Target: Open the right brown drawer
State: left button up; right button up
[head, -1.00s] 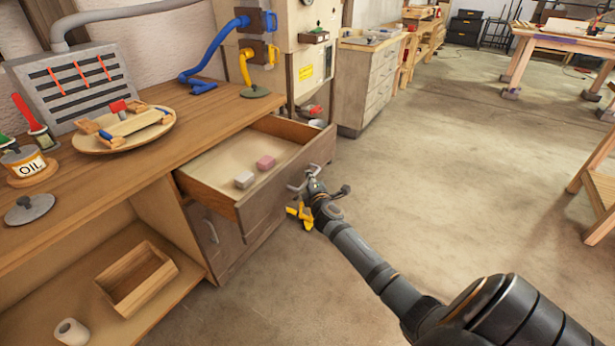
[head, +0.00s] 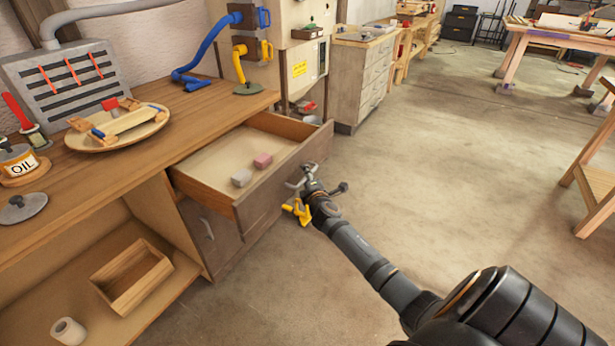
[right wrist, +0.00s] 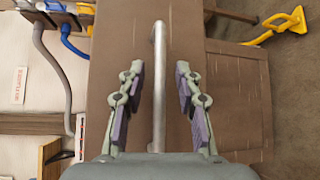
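The brown drawer (head: 282,182) in the head view stands pulled out from under the wooden worktop, its pale inside showing. A grey block (head: 241,178) and a pink block (head: 262,160) lie in it. My right gripper (head: 303,180) is at the metal bar handle on the drawer front. In the right wrist view, the handle (right wrist: 159,85) runs between the two fingers of my right gripper (right wrist: 160,88), with a visible gap on each side. The fingers are open. My left gripper is not in view.
A yellow object (head: 298,211) shows low by the drawer front, beside my right gripper. A lower brown door (head: 210,235) and an open shelf with a wooden box (head: 132,272) are at the left. The floor (head: 450,190) to the right is clear.

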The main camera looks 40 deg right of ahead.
jog(key=shift+s+a, duration=0.15)
jog(key=shift+s, duration=0.15)
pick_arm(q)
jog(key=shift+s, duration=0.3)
pick_arm(e)
jog(key=v, duration=1.1)
jog(key=shift+s, duration=0.2)
